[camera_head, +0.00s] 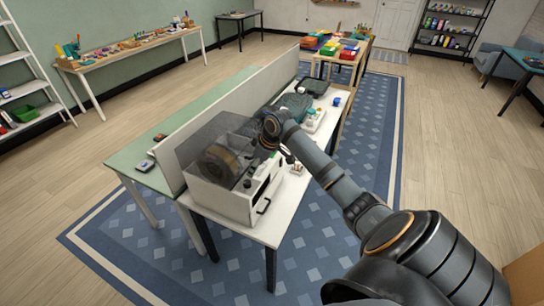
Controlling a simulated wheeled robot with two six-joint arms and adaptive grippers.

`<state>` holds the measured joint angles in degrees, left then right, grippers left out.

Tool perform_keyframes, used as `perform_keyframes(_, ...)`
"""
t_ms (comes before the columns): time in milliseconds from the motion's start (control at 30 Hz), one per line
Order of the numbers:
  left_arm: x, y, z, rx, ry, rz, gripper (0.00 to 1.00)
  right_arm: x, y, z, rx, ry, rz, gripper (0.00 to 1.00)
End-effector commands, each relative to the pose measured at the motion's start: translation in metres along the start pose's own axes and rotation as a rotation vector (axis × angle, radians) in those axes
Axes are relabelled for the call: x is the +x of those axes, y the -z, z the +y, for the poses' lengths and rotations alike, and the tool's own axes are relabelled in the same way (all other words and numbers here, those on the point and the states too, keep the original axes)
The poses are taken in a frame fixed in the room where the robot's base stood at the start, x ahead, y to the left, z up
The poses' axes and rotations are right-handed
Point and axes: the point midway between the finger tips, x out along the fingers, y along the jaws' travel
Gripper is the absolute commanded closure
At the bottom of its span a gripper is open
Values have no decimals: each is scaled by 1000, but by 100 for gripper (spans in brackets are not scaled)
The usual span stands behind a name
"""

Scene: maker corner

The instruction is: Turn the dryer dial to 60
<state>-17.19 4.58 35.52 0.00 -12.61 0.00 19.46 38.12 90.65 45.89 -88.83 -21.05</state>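The dryer (221,203) is a white box with a clear smoky lid and a dark spool inside. It stands at the near end of a white table. Its front panel (262,187) faces right and has small dark details and a dark handle (263,206) low down. The dial is too small to make out, and I cannot read its setting. My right arm comes in from the lower right, and its gripper (270,140) is at the dryer's upper right edge, close above the panel. Its fingers are too small and dark to judge, and I cannot tell whether they touch anything. My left gripper is out of view.
A low partition (245,98) runs behind the dryer, with a green desk (140,172) beyond it. Farther along the white table lie a dark green case (294,105) and small items. A patterned blue rug (150,240) lies below. Open floor is at right.

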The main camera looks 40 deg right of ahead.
Motion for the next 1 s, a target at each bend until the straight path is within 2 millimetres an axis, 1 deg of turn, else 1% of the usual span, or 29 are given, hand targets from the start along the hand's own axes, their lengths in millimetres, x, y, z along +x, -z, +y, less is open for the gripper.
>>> perform_keyframes(33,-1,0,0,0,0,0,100,13,-8,-15,-2,12,-17,47)
perform_keyframes(200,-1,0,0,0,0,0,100,31,-26,-46,-12,0,-45,47)
perform_keyframes(400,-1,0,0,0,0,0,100,47,-50,-84,-13,-16,-70,47)
perform_keyframes(533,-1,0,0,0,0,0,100,54,-66,-108,-6,-27,-81,47)
perform_keyframes(700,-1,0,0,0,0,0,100,57,-89,-141,14,-45,-90,47)
perform_keyframes(867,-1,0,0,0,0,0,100,56,-113,-170,51,-67,-95,47)
perform_keyframes(1000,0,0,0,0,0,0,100,53,-136,-193,104,-92,-97,47)
